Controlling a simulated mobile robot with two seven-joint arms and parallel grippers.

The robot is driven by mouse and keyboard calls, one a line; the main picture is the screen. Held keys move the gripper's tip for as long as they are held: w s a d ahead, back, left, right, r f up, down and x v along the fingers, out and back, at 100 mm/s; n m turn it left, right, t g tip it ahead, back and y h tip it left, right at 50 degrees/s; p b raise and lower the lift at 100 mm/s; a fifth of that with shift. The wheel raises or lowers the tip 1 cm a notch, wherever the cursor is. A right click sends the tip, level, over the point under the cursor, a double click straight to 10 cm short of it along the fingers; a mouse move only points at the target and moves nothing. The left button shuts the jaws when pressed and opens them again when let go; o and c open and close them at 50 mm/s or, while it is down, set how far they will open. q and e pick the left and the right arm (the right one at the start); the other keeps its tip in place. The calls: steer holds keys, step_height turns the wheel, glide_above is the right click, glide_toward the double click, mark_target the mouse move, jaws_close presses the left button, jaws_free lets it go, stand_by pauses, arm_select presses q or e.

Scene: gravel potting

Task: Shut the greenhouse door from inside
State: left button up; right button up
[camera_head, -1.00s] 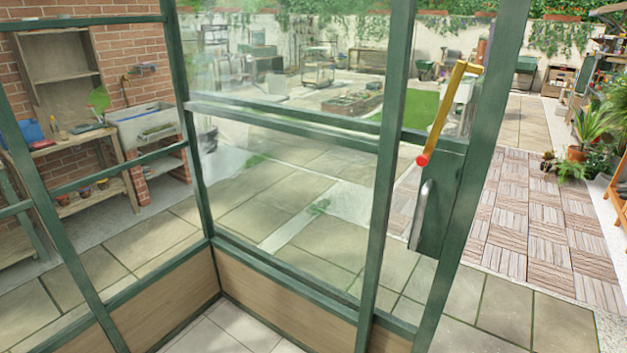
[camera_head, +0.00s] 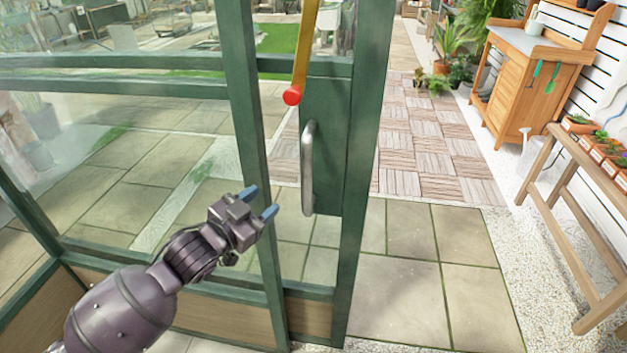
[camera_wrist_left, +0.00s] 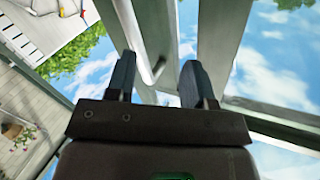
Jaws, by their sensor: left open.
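The green-framed greenhouse door (camera_head: 326,148) stands in the middle of the head view, with paving showing past its right edge. It carries a silver vertical bar handle (camera_head: 307,168) and, above that, a yellow lever with a red tip (camera_head: 292,96). My left gripper (camera_head: 263,203) is open and empty, a little left of and below the handle, apart from it in the head view. In the left wrist view, my two fingers (camera_wrist_left: 155,82) are spread, with a silver bar, likely the handle, showing between them beyond the tips. My right gripper is not in view.
Glass panels with green bars and a low wooden base (camera_head: 215,315) stand left of the door. The paving right of the door is clear.

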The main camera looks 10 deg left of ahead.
mark_target(303, 180)
arm_select(q)
steer(key=w+d+h, duration=0.1)
steer(key=w+d, duration=0.1)
steer(key=w+d+r+n+b, duration=0.1)
steer(key=w+d, duration=0.2)
steer(key=w+d+n+g+h+b, duration=0.1)
steer(key=w+d, duration=0.1)
steer(key=d, duration=0.1)
steer(key=shift+w+r+h, duration=0.25)
steer(key=shift+r+h, duration=0.05)
steer(key=shift+r, duration=0.1)
steer(key=shift+x, duration=0.85)
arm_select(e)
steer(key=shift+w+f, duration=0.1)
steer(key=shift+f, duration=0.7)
arm_select(q)
steer(key=shift+c, duration=0.4)
jaws_close()
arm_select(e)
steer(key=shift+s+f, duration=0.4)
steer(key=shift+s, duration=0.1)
